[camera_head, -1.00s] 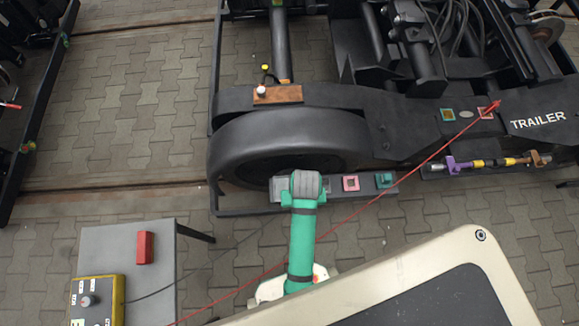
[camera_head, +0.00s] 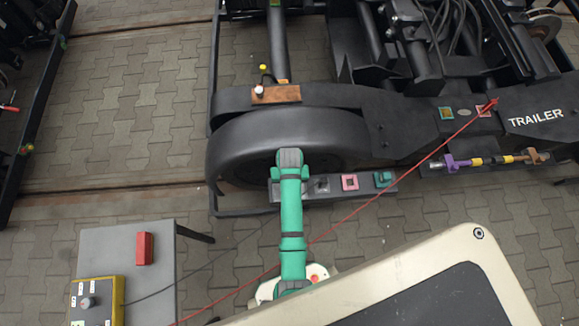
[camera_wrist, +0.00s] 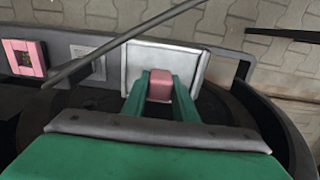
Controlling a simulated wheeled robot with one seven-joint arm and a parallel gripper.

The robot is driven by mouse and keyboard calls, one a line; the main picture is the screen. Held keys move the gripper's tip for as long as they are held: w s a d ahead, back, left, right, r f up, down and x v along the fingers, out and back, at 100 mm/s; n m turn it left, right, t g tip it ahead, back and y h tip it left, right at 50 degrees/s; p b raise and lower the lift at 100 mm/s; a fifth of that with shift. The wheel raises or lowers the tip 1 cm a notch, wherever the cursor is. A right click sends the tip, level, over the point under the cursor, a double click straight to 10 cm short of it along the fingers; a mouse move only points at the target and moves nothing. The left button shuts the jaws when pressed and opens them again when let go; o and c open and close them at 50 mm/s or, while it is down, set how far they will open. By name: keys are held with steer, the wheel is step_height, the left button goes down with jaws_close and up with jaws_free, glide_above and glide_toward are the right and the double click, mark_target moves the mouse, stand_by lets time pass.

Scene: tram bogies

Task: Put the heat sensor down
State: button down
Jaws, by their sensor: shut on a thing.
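My gripper (camera_wrist: 161,88) shows in the wrist view, its two green fingers shut on a small dull red block. I take this block (camera_wrist: 160,86) to be the heat sensor, though only its upper part shows. The fingers and block are in front of a light metal square (camera_wrist: 192,62) at the end of a dark bar (camera_wrist: 115,47). I cannot tell whether the block touches it. In the head view my green arm hides the gripper and the block, over the left end of the bar (camera_head: 335,190).
The bar also carries a grey square (camera_wrist: 88,62), a pink frame (camera_head: 350,183) and a teal piece (camera_head: 383,179). A large black wheel (camera_head: 240,140) stands behind. A red line (camera_head: 400,190) crosses at right. A grey table (camera_head: 120,235) holds a red block (camera_head: 144,248) and yellow box (camera_head: 97,300).

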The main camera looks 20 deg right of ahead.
steer(key=shift+f, duration=0.55)
steer(key=c, duration=1.4)
jaws_free()
steer(key=shift+f, duration=0.15)
steer(key=shift+w, duration=0.1)
